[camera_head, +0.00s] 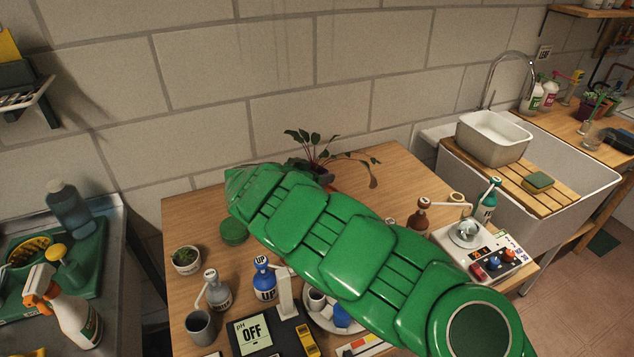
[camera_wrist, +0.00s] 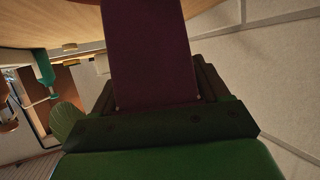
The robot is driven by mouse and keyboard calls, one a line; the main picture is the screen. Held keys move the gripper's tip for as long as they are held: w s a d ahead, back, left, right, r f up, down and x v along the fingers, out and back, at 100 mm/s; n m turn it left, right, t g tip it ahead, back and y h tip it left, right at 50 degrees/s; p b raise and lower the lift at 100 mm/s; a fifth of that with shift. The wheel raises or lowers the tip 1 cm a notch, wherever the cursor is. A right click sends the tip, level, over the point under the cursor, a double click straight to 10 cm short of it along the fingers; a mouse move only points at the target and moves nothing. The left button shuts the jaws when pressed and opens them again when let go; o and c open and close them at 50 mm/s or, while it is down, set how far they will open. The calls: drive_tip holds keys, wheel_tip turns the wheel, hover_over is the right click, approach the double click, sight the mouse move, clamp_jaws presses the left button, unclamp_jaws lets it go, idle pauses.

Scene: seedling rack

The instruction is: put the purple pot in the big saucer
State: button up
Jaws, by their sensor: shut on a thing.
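In the wrist view a dark purple-maroon thing, which looks like the purple pot (camera_wrist: 150,55), fills the upper middle. My gripper (camera_wrist: 155,104) is shut on its lower end in that picture. In the head view my green arm crosses the table and hides my gripper and what it holds. A leafy plant (camera_head: 318,150) shows just behind the arm, with one leaf drooping to the right; its pot is mostly covered. A white round dish (camera_head: 352,328) shows partly below the arm, with a small cup and a blue thing on it. I cannot tell whether it is the big saucer.
The wooden table (camera_head: 190,220) carries a small cactus pot (camera_head: 186,260), a grey cup (camera_head: 200,327), pump bottles (camera_head: 265,280) and a black pH device (camera_head: 260,335). A control box (camera_head: 490,255) stands at the right. A sink (camera_head: 570,205) lies beyond. The back left tabletop is clear.

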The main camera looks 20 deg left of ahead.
drive_tip(key=shift+w+a+f, duration=0.15)
drive_tip(key=shift+w+f, duration=0.05)
drive_tip(key=shift+f, duration=1.7)
drive_tip(key=o, duration=1.1)
drive_tip(key=shift+o, duration=0.2)
drive_tip(key=shift+s+a+r, duration=0.2)
drive_tip(key=shift+s+r, duration=0.05)
drive_tip(key=shift+s, duration=0.1)
drive_tip(key=v, duration=1.1)
